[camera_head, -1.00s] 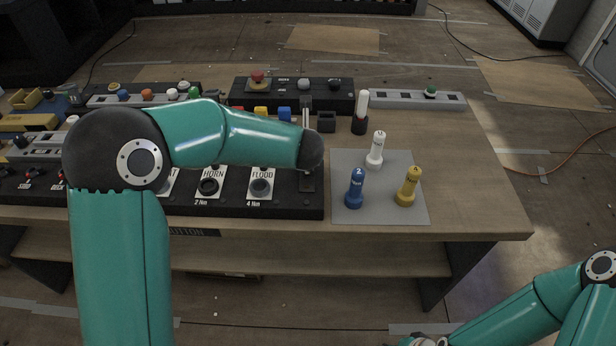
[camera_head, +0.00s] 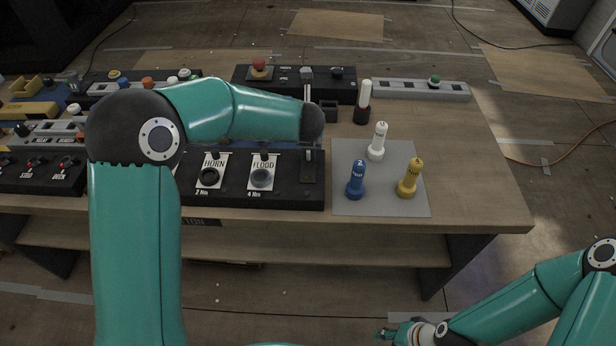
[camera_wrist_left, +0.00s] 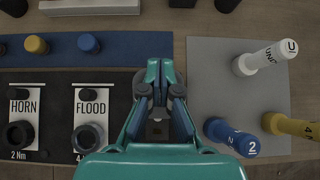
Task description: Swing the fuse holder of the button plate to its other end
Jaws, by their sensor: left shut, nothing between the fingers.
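The button plate (camera_head: 293,196) is a black panel with HORN and FLOOD labels at the table's front. At its right end a dark upright slab (camera_head: 310,168), which looks like the fuse holder's place, shows below my left wrist. My left gripper (camera_wrist_left: 161,88) is shut and empty above this end in the left wrist view; its fingers hide much of what lies beneath. I cannot tell which way the fuse holder lies. My right gripper (camera_head: 388,334) is low at the bottom edge, away from the table, its fingers small and unclear.
A grey mat (camera_head: 380,204) right of the plate bears a white (camera_head: 377,142), a blue (camera_head: 356,180) and a yellow (camera_head: 409,179) knobbed peg. A white-and-black peg (camera_head: 363,102) stands behind. A black box with a red button (camera_head: 259,67) is at the back. The right table end is clear.

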